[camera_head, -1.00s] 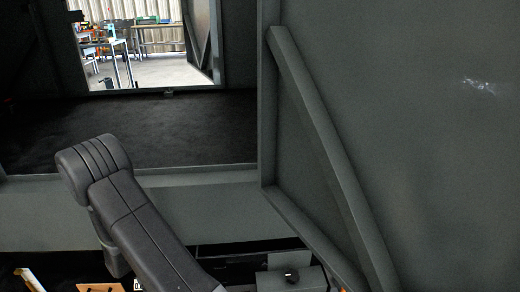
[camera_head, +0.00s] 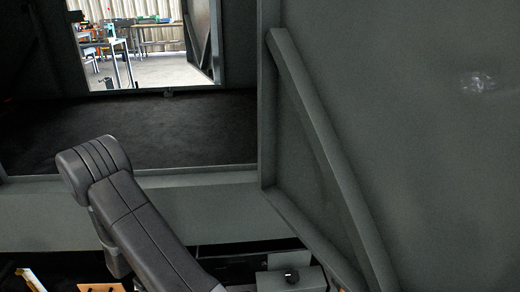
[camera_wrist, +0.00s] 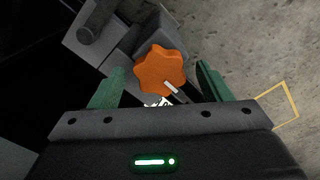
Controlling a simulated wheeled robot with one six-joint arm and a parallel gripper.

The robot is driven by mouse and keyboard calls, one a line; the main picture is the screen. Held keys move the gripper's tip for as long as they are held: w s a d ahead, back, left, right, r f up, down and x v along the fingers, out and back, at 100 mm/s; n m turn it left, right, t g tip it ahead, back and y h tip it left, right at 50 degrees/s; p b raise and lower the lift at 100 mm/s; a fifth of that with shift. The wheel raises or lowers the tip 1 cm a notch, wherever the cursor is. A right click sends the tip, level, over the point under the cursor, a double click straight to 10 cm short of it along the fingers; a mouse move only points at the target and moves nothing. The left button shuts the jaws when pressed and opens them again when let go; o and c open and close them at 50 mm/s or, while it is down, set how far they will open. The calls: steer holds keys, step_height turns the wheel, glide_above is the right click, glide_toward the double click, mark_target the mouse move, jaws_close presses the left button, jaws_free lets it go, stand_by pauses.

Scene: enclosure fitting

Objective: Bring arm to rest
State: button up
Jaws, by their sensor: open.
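My arm (camera_head: 140,215) reaches up from the bottom of the head view and bends at a rounded elbow near the enclosure's front edge. My gripper does not show in the head view. In the wrist view my gripper (camera_wrist: 155,85) is open, with two green fingers set apart. An orange star-shaped knob (camera_wrist: 160,70) appears between and beyond the fingers. I cannot tell how far it is from them, and no contact shows.
The grey enclosure has a dark floor (camera_head: 150,125) and an opening at the back onto a workshop with tables (camera_head: 160,30). A large grey panel (camera_head: 420,120) with a diagonal brace stands at right. Concrete floor (camera_wrist: 260,50) shows in the wrist view.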

steer(key=shift+m, duration=2.2)
steer(key=shift+d+r, duration=0.1)
steer(key=shift+r, duration=0.05)
